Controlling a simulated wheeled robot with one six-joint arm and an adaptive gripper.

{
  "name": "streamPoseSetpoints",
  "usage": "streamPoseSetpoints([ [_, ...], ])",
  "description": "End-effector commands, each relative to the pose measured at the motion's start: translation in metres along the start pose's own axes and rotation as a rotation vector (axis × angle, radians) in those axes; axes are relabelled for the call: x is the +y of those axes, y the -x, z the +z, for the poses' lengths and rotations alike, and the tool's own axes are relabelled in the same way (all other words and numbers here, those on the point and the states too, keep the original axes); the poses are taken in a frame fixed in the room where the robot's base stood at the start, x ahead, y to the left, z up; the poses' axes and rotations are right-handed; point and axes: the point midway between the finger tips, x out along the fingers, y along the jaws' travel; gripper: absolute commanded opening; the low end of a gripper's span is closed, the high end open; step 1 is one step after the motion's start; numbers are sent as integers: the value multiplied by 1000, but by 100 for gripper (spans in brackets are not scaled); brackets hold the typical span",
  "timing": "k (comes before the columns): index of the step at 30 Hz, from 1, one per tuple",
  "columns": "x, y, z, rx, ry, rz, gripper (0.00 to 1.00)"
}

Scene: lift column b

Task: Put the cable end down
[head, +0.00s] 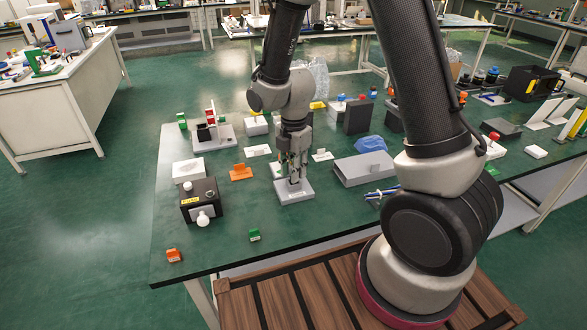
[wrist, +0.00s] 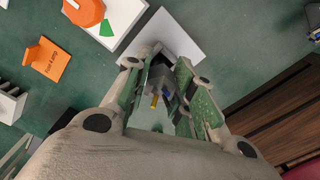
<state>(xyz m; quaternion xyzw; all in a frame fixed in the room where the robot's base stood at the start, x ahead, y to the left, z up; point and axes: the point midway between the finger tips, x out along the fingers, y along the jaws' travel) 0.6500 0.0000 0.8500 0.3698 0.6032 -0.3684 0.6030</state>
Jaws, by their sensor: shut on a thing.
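My gripper (head: 293,177) points down over a light grey plate (head: 304,193) on the green table. In the wrist view my gripper (wrist: 160,85) is shut on a small grey piece with yellow and blue parts, which looks like the cable end (wrist: 158,80). The plate (wrist: 186,38) lies behind and below it in that view. The fingers hide much of the held piece, and I cannot tell whether it touches the plate. I cannot make out a trailing cable.
A grey box (head: 362,168) lies to the right. A small green block (head: 254,235) sits near the front edge. The table between plate and front edge is mostly clear.

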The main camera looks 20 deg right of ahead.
Motion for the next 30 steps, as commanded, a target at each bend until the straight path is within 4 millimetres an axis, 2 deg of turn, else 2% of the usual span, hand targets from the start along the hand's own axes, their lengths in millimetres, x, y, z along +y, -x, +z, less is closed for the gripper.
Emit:
streamPoseSetpoints([
  [6,0,-3,0,0,0,-1,1],
  [7,0,-3,0,0,0,-1,26],
  [10,0,-3,0,0,0,0,45],
  [19,0,-2,0,0,0,0,46],
  [22,1,4,0,0,0,2,46],
  [26,1,24,0,-1,0,6,46],
  [30,2,57,0,-1,0,7,46],
])
